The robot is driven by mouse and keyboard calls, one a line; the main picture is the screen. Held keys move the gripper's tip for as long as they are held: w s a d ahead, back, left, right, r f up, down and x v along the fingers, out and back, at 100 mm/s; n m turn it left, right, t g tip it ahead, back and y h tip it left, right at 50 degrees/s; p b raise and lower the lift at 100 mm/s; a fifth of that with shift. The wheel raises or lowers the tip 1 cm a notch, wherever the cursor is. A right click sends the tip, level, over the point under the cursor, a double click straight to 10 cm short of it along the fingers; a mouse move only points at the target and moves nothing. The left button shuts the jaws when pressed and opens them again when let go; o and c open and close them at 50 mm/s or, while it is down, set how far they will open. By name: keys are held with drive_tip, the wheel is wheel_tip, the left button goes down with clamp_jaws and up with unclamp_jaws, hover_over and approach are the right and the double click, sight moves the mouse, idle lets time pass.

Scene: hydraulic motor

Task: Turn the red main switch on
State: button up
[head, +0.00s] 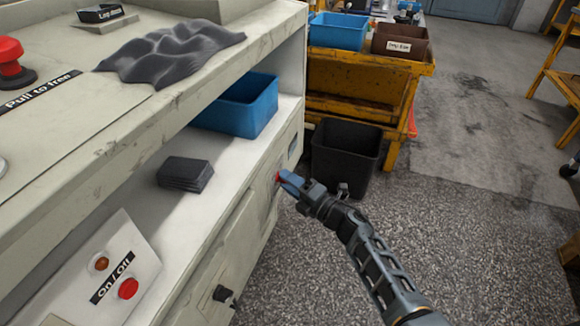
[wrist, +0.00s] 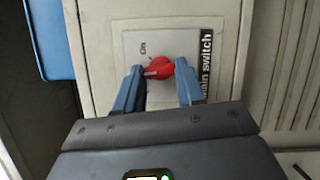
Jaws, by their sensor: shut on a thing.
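The red main switch (wrist: 158,68) is a red rotary knob on a light plate labelled "main switch", with "On" printed above and left of the knob. In the wrist view its pointed end lies toward the left finger. My gripper (wrist: 161,75) has its two blue fingers on either side of the knob, shut on it. In the head view my gripper (head: 291,183) is at the right end of the cabinet front, and only a bit of the red switch (head: 278,177) shows beside the fingertips.
An On/Off panel (head: 128,251) with a red button sits on the cabinet's lower shelf at left. A blue bin (head: 250,108) and a dark stack (head: 185,174) are on the shelf. A black bin (head: 345,155) stands on the floor beyond my gripper. The floor at right is open.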

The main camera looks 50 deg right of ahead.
drive_tip(key=m+g+p, duration=0.1)
drive_tip(key=m+p, duration=0.2)
drive_tip(key=p, duration=0.2)
drive_tip(key=m+g+y+p, duration=0.1)
drive_tip(key=m+p, duration=0.1)
drive_tip(key=p, duration=0.3)
drive_tip(key=m+g+p, duration=0.1)
drive_tip(key=m+p, duration=0.2)
drive_tip(key=p, duration=0.2)
drive_tip(key=shift+d+r+m+g+p, duration=0.15)
drive_tip(key=shift+r+m+g+p, duration=0.15)
drive_tip(key=shift+r, duration=0.1)
drive_tip(key=shift+f+y, duration=0.1)
drive_tip(key=shift+y, duration=0.2)
drive_tip(key=o, duration=1)
drive_tip(key=shift+o, duration=0.2)
drive_tip(key=p+v, duration=0.2)
drive_tip(key=v, duration=0.5)
drive_tip(key=shift+s+r, duration=0.2)
drive_tip(key=shift+s, duration=0.1)
